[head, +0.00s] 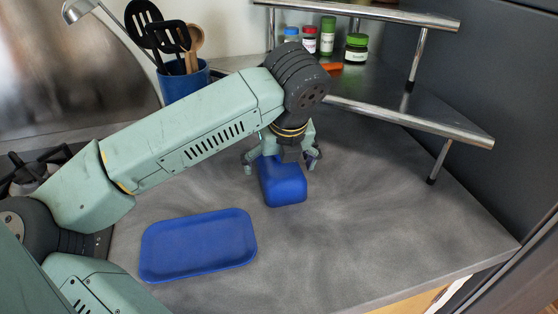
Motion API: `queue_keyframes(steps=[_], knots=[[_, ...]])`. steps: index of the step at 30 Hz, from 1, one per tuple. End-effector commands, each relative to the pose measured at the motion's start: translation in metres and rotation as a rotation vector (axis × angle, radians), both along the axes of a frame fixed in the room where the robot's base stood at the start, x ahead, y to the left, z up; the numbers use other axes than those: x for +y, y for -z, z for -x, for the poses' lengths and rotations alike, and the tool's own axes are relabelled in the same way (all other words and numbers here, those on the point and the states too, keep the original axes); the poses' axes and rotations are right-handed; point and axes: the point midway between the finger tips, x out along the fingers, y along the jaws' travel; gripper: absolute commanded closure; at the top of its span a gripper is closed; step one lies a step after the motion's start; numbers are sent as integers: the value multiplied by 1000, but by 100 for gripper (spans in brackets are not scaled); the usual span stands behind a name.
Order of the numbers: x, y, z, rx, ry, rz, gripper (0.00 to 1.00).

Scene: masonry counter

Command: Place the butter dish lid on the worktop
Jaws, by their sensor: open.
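The blue butter dish lid (285,188) rests on the grey worktop (390,215), right of and behind the blue butter dish base (197,246). The base is a shallow tray with nothing in it. My gripper (283,165) is above the lid and pointing down, its fingers open and spread to either side of the lid's top. The gripper hides the back upper part of the lid. I cannot tell whether a finger touches it.
A metal corner shelf (408,120) with several jars and an orange item (332,67) stands behind on the right. A blue utensil pot (185,82) is at the back left. A stove grate (35,170) is at the left. The worktop's right and front are clear.

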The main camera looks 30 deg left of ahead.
Motion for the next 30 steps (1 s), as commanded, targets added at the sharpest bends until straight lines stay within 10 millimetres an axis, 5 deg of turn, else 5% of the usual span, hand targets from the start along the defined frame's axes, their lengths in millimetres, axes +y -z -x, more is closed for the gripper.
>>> queue_keyframes(steps=[7, 30], knots=[[0, 2, -1, -1, 0, -1, 6], [1, 2, -1, -1, 0, -1, 57]])
